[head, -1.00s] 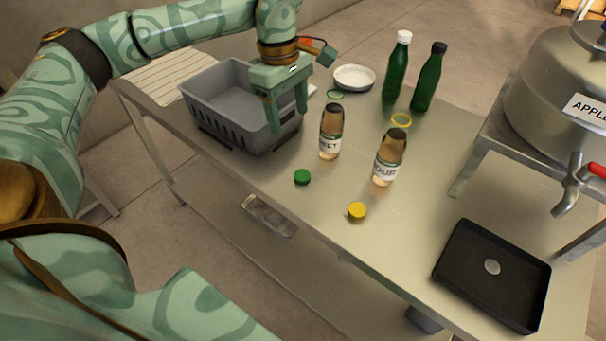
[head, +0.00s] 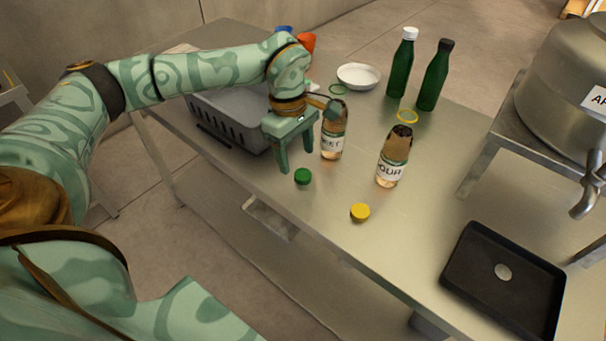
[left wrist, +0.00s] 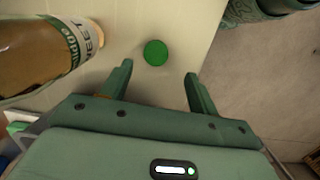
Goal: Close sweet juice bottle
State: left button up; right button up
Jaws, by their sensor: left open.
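The sweet juice bottle (head: 332,144), its label partly readable as ending in "ET", stands upright on the table; my left wrist partly covers its top. It also shows large at the left of the left wrist view (left wrist: 40,50). A small green cap (head: 302,176) lies on the table just in front of it. My left gripper (head: 296,161) is open and empty, pointing down close to the green cap. In the left wrist view the green cap (left wrist: 155,52) lies just beyond the gap between the fingers, apart from both.
A bottle labelled "SOUR" (head: 393,160) and a yellow cap (head: 360,212) stand to the right. A grey basket (head: 226,108) is behind my left wrist. A black tray (head: 470,262) lies front right.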

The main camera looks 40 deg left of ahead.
aim_at(303, 174)
pick_arm(q)
jog(key=f, duration=0.1)
jog(key=f+b, duration=0.1)
jog(key=f, duration=0.1)
jog(key=d+f+b, duration=0.1)
jog(key=f, duration=0.1)
jog(key=shift+w+f, duration=0.2)
jog(key=shift+w, duration=0.15)
jog(key=shift+r, duration=0.1)
jog(key=c, duration=1)
